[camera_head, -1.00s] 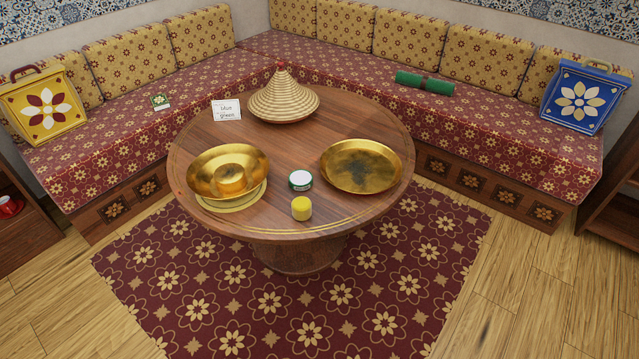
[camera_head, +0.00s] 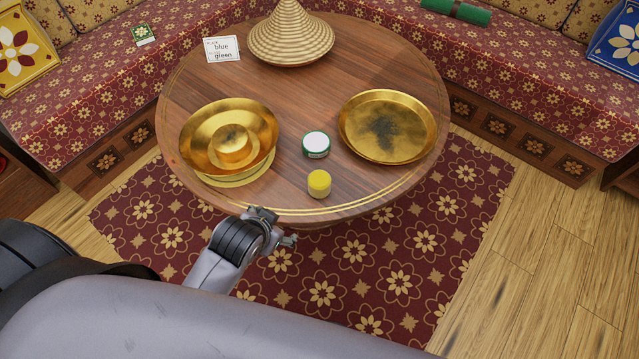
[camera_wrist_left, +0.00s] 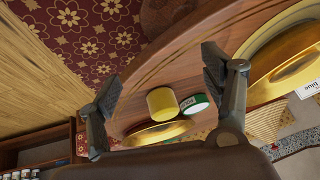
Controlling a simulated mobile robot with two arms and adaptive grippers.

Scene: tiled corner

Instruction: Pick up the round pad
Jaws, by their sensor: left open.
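The round pad (camera_head: 319,184) is a small, thick yellow disc standing near the front edge of the round wooden table (camera_head: 300,205). It shows in the left wrist view (camera_wrist_left: 162,102) beyond the gap between my fingers. My left gripper (camera_head: 278,226) is in front of the table edge, left of the pad and nearer to me, apart from it. Its two fingers are spread wide and empty in the left wrist view (camera_wrist_left: 160,78). My right gripper is not in view.
A green-and-white tin (camera_head: 316,144) stands just behind the pad. A gold bowl (camera_head: 205,120) on a yellow mat (camera_head: 245,177) is left; a darkened gold tray (camera_head: 420,112) is right. A woven cone (camera_head: 290,38) and a sign (camera_head: 221,49) stand at the back.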

